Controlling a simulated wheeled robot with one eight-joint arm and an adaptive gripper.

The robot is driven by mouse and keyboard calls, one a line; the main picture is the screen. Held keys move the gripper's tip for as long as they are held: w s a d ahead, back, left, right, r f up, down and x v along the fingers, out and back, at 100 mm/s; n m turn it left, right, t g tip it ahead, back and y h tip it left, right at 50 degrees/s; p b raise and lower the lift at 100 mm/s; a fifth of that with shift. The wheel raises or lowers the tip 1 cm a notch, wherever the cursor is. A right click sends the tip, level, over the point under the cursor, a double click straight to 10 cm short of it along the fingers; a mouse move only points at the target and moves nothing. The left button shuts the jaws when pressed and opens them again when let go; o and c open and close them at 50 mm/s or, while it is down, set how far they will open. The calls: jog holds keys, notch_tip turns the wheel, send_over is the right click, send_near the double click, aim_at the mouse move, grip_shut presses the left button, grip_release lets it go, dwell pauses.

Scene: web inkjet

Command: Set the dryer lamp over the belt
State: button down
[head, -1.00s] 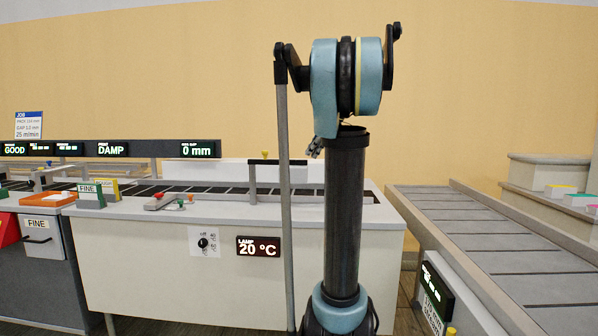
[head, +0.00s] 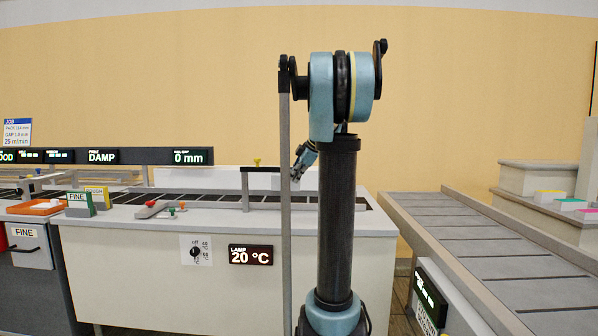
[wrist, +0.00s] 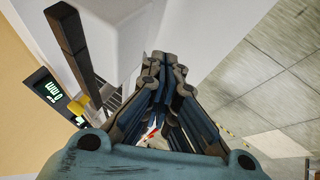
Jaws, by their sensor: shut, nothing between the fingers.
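The belt (head: 215,198) runs dark and slatted along the top of a long white machine. A white box (head: 275,180) stands behind the belt, with a dark post-and-bar frame and a yellow knob (head: 257,161) in front of it. I cannot tell for sure which part is the lamp. On the machine's front are a black dial (head: 196,251) and a display (head: 250,254) reading LAMP 20 °C. My gripper (head: 298,170) is near the box's right part, partly hidden by my arm. In the wrist view my gripper (wrist: 163,72) is shut and empty, with the yellow knob (wrist: 78,105) to its left.
A status rail (head: 130,156) behind the belt reads DAMP and 0 mm. A grey slatted conveyor (head: 470,245) lies at right, beyond a floor gap.

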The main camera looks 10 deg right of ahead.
aim_at(287, 182)
jog(key=shift+w+a+f, duration=0.1)
jog(key=shift+w, duration=1)
jog(key=shift+w+f, duration=0.1)
jog(key=shift+w, duration=0.95)
jog(key=shift+w, duration=0.1)
